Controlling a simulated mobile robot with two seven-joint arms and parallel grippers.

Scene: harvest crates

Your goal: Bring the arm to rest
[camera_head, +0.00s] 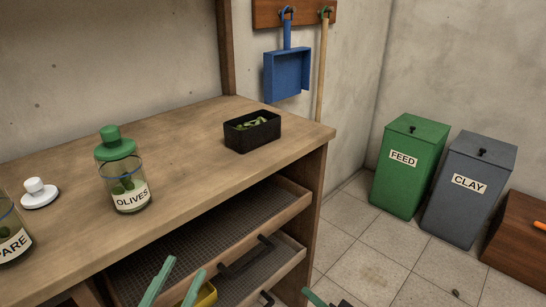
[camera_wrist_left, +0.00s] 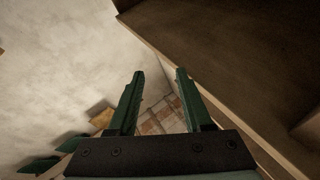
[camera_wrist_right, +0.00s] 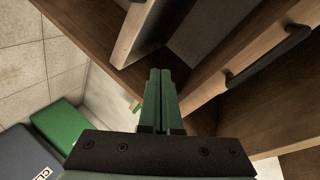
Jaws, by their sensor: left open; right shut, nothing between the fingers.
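My left gripper (camera_head: 184,266) is at the bottom of the head view, in front of the bench's drawers. Its two green fingers stand apart with nothing between them, as the left wrist view also shows (camera_wrist_left: 160,73). My right gripper (camera_head: 316,297) is only partly in the head view, at the bottom edge right of the drawers. In the right wrist view its fingers (camera_wrist_right: 160,74) are together and empty, close to the bench's woodwork and a dark drawer handle (camera_wrist_right: 230,78).
The wooden bench (camera_head: 190,147) carries an olives jar (camera_head: 130,185), a white lid (camera_head: 39,194) and a black box (camera_head: 252,139) with green pieces. Mesh drawers (camera_head: 205,235) stick out below.

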